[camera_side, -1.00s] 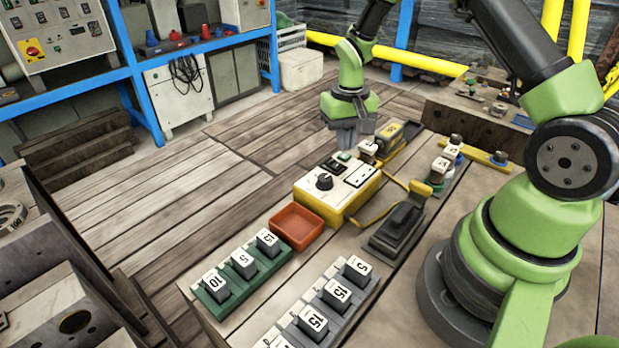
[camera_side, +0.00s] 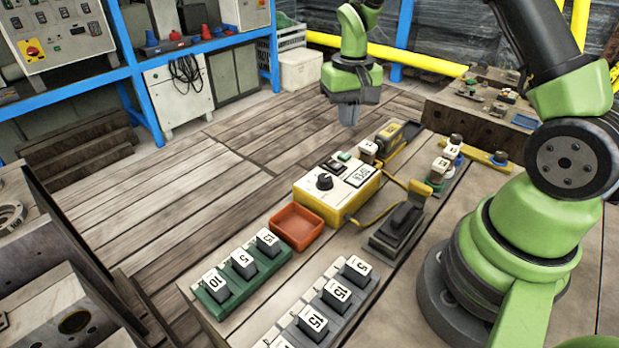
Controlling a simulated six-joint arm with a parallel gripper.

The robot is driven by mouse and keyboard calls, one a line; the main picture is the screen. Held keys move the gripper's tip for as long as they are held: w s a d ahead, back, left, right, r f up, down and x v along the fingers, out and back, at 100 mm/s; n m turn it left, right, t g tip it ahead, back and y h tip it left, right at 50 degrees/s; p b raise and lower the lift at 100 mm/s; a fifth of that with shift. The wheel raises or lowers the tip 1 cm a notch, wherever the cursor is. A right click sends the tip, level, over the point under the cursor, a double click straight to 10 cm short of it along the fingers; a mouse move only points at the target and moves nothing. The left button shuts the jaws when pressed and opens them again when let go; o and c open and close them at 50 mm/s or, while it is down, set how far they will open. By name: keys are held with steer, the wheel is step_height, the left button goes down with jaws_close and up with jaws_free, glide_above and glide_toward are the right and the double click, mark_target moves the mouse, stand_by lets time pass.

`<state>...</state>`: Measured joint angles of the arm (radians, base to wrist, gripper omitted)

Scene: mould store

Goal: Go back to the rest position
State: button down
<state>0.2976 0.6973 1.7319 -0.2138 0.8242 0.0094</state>
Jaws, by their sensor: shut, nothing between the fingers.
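My gripper (camera_side: 349,118) hangs in the upper middle of the side view, pointing down, shut and empty. It is above and beyond the far edge of the work table, apart from everything on it. Nearest below it are a yellow and black block (camera_side: 389,131) and a small white-topped piece (camera_side: 367,150). The yellow device (camera_side: 347,208) with a dial and a display stands lower in the picture, towards the middle of the table.
A red tray (camera_side: 297,245) sits beside the yellow device. A green rack (camera_side: 217,309) and a grey rack (camera_side: 322,327) hold numbered blocks. A black cradle (camera_side: 383,245) is on the right. The wooden floor left of the table is clear.

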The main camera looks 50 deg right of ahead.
steer(key=s+a+r+t, duration=0.2)
steer(key=a+r, duration=0.1)
steer(key=r, duration=0.5)
steer(key=s+a+r+n+t+y, duration=0.1)
steer(key=s+a+r, duration=0.3)
steer(key=s, duration=0.4)
steer(key=s+a+r+n+t+y, duration=0.1)
steer(key=s+a+r+t, duration=0.3)
steer(key=s+a+r, duration=0.1)
steer(key=s+r, duration=0.1)
steer(key=s, duration=0.1)
steer(key=shift+s+a, duration=0.3)
steer(key=shift+s, duration=0.1)
